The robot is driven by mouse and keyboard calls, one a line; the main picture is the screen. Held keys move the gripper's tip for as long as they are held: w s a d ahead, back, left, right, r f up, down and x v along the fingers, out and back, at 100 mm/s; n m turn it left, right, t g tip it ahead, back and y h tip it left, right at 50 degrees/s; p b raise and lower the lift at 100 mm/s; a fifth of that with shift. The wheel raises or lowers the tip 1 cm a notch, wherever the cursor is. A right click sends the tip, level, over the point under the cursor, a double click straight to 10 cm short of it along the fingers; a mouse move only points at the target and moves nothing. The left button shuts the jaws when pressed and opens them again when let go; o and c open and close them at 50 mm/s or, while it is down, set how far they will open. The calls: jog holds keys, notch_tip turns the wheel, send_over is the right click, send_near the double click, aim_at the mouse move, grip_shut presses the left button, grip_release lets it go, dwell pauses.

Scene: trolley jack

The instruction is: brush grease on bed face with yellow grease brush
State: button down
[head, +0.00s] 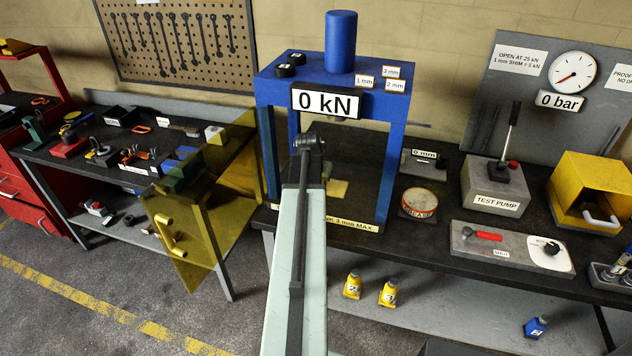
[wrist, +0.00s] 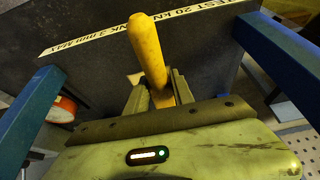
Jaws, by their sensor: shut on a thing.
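My gripper (wrist: 156,92) is shut on the yellow grease brush (wrist: 147,48) in the wrist view. The brush's thick yellow handle stands up between the fingers, slightly tilted, and its bristles are hidden. My gripper is between the blue posts of the press (wrist: 35,115). In the head view the press (head: 342,94) reads 0 kN, and my own arm hides the gripper. A pale yellow patch (head: 338,188) shows inside the press; I cannot tell what it is. The bed face is not clearly seen, and contact with the brush cannot be told.
A round grease tin (head: 418,202) stands right of the press; its orange-red side shows in the wrist view (wrist: 62,108). A test pump (head: 495,185) is farther right. A transparent yellow guard (head: 215,200) hangs open at the left, beside a tool bench (head: 90,160).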

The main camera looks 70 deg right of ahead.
jog(key=shift+f, duration=0.1)
notch_tip(320, 180, down, 6)
jog(key=b, duration=0.6)
jog(key=shift+f+b, duration=0.45)
jog(key=shift+b, duration=0.1)
dwell(0.6)
jog(key=shift+s, duration=0.15)
